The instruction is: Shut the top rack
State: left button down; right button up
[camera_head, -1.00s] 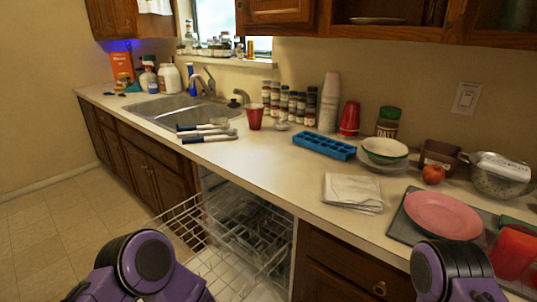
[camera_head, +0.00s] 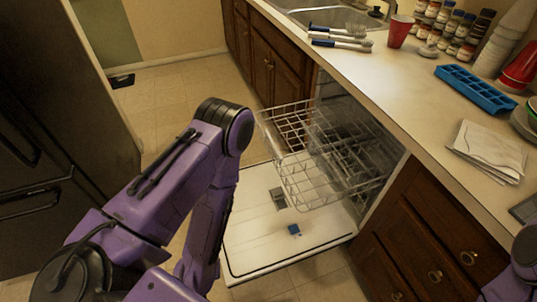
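The top rack (camera_head: 300,178) is a white wire basket pulled partway out of the dishwasher under the counter. Its front part hangs over the lowered dishwasher door (camera_head: 262,238), which lies open and flat near the floor. The inside of the dishwasher is dark and partly hidden behind the wires.
The counter (camera_head: 400,95) above holds brushes (camera_head: 340,38), a red cup (camera_head: 400,30), a blue ice tray (camera_head: 475,88) and a cloth (camera_head: 487,150). Wooden cabinets (camera_head: 425,240) flank the dishwasher. A dark fridge (camera_head: 50,130) stands at left.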

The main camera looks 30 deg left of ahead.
aim_at(267, 136)
jog(key=u, duration=0.95)
jog(key=i, duration=0.35)
jog(key=z, duration=0.45)
